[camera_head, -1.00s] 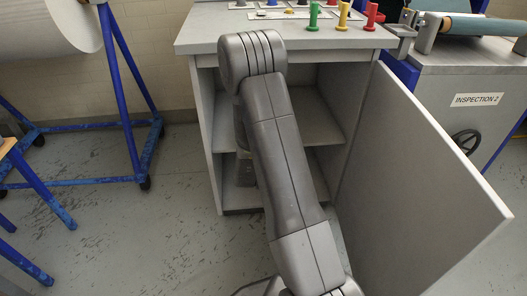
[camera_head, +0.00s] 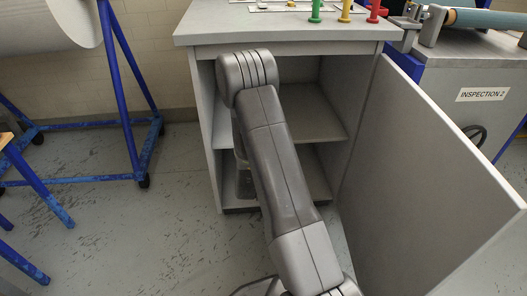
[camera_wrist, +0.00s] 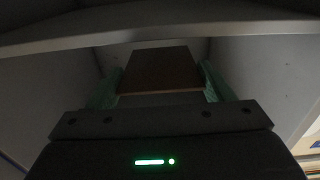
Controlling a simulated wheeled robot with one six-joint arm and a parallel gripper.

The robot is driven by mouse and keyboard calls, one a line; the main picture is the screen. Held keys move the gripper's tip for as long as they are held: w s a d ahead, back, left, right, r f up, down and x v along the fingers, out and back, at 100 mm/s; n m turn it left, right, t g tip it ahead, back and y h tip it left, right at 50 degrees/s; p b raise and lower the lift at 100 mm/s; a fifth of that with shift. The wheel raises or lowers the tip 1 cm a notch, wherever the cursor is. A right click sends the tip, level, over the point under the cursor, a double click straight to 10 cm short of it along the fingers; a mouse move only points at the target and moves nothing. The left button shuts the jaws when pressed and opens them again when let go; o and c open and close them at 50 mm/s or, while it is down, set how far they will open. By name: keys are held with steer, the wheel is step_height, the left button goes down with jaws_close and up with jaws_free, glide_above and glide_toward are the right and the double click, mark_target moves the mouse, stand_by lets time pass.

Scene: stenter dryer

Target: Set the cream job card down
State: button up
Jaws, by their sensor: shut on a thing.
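My gripper (camera_wrist: 160,84) is shut on a flat, rectangular piece between its two green fingertips, in the wrist view. I take it for the cream job card (camera_wrist: 158,66); it looks dark brown in the shade, with a paler near edge. The gripper is in the dim inside of the grey cabinet (camera_head: 208,130), under a horizontal board. Whether the card touches a surface there I cannot tell. In the head view my arm reaches into the open cabinet and hides the gripper and card.
The cabinet has a middle shelf (camera_head: 308,122), and its door (camera_head: 430,180) stands open to the right. Green, yellow and red pegs (camera_head: 316,10) stand on the top. A blue frame with a white roll (camera_head: 45,22) is at left. The Inspection 2 machine (camera_head: 483,95) is at right.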

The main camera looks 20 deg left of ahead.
steer(key=shift+f+b, duration=0.3)
steer(key=shift+f, duration=0.9)
steer(key=shift+f, duration=0.15)
steer(key=o, duration=1)
